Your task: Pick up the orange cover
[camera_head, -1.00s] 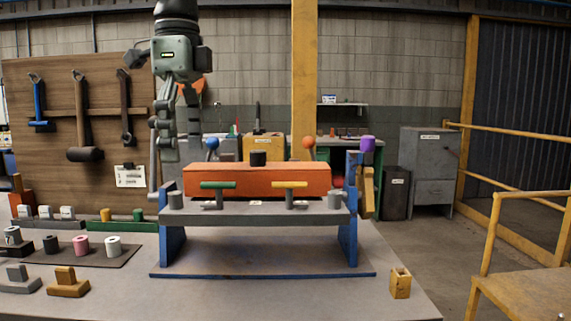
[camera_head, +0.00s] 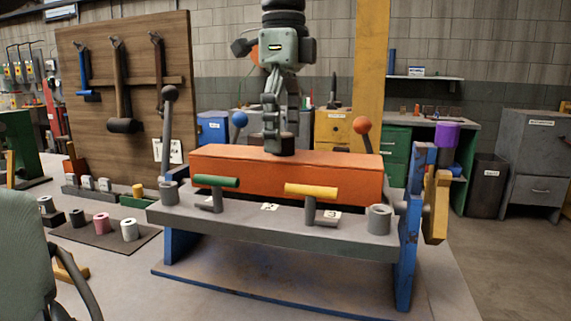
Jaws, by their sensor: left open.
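The orange cover (camera_head: 320,178) is a long block lying on the grey bench-like fixture (camera_head: 275,228) with blue legs. A dark round knob (camera_head: 288,144) stands on top of the cover. My left gripper (camera_head: 277,138) comes down from above with its fingers pointing down at the knob. It is open; the near finger hides part of the knob, and I cannot tell whether they touch. The cover rests level on the fixture. My right gripper is not in view.
On the fixture are a green-handled lever (camera_head: 216,182), a yellow-handled lever (camera_head: 311,191) and grey cylinders. Ball-topped rods, orange (camera_head: 362,126) and blue (camera_head: 239,120), rise behind the cover. A purple cylinder (camera_head: 447,134) is at right. Small spools (camera_head: 101,223) sit on a mat at left.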

